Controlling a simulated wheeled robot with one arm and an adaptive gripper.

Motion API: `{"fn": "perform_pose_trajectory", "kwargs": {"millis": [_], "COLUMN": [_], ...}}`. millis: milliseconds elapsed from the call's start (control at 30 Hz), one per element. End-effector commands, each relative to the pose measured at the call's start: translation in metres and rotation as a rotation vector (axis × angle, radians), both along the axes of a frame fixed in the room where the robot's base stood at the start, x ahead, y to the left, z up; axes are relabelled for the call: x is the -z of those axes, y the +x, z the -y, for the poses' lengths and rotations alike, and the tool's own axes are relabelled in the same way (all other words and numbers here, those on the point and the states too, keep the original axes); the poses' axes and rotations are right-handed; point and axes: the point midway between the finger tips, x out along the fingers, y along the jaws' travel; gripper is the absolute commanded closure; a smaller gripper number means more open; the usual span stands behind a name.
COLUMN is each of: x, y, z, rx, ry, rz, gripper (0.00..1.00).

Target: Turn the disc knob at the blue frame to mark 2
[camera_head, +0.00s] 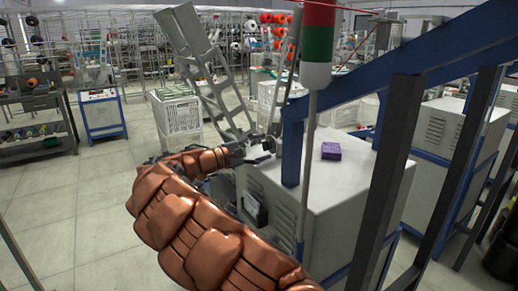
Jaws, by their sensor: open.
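The blue frame (292,150) stands in the middle of the head view, with a post against a grey machine cabinet and a blue beam rising to the upper right. My copper-coloured arm reaches up from the bottom. My gripper (264,146) is open and small in the view, just left of the blue post, near the cabinet's upper left edge. I cannot tell whether it touches anything. The disc knob and its marks cannot be made out; the gripper and arm may hide them.
The grey cabinet (342,190) carries a purple box (331,151) on top. A red and green signal light (318,45) on a pole stands in front. A white crate (177,113) is behind on the left.

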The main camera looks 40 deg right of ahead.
Motion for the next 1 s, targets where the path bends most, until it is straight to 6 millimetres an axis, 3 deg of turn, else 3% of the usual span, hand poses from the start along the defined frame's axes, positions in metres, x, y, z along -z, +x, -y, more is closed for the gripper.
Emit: {"fn": "perform_pose_trajectory", "kwargs": {"millis": [267, 700, 1000], "x": [0.000, 0.000, 0.000], "y": [0.003, 0.007, 0.007], "z": [-0.021, -0.100, -0.120], "rx": [-0.005, -0.004, 0.000], "ry": [0.001, 0.000, -0.001], "rz": [0.000, 0.001, 0.000], "gripper": [0.44, 0.44, 0.44]}}
